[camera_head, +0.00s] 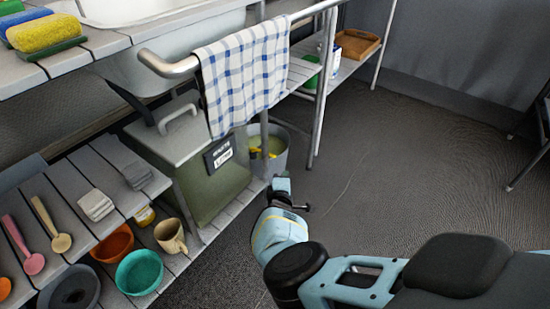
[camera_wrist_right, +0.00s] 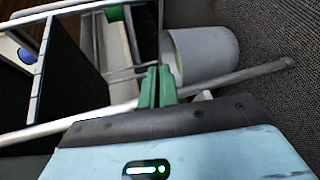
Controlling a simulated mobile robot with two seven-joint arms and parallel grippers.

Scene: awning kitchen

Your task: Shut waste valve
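A dark green waste tank (camera_head: 215,185) with a grey lid, a handle and a black label stands on the lower shelf under the sink. I cannot make out a valve on it; its right side is partly hidden. My right gripper (camera_head: 292,191) is low over the floor, just right of the tank and in front of the bucket. In the right wrist view its green fingers (camera_wrist_right: 158,87) are together with nothing seen between them. My left gripper is not in view.
A grey bucket (camera_head: 272,165) with yellowish contents stands behind the gripper; it also shows in the wrist view (camera_wrist_right: 205,55). A checked towel (camera_head: 245,75) hangs on the metal rail (camera_head: 168,65). Floor to the right is clear.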

